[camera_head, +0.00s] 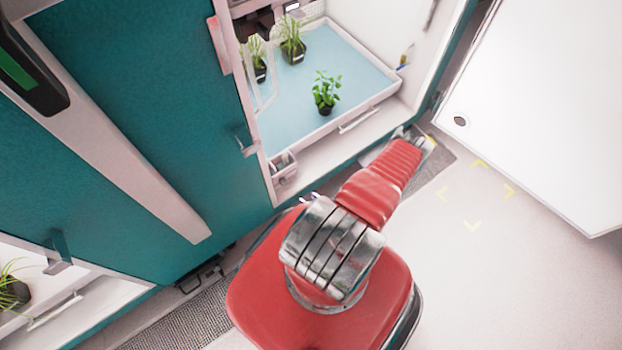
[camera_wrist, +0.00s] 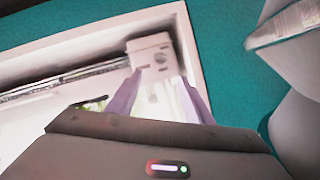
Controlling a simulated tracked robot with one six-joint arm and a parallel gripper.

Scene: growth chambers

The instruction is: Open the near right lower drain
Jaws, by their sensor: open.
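My gripper (camera_head: 424,141) is at the end of my red arm, by the front right corner of the open chamber. In the wrist view its two pale purple fingers (camera_wrist: 160,80) are spread apart with nothing held. A small white box-shaped fitting (camera_wrist: 152,53) with a round mark shows just beyond the fingertips, in the corner of the white frame. I cannot tell whether the fingers touch it. No drain handle is clearly made out. A small blue and yellow item (camera_head: 404,59) is on the chamber's right inner wall.
A blue-lined tray (camera_head: 350,78) holds several potted plants, one a leafy plant (camera_head: 325,92). A small box (camera_head: 283,170) sits at the chamber's front left. The open white door (camera_head: 560,120) stands at right. Yellow floor marks (camera_head: 474,225) lie on clear floor. Teal cabinets (camera_head: 140,90) fill the left.

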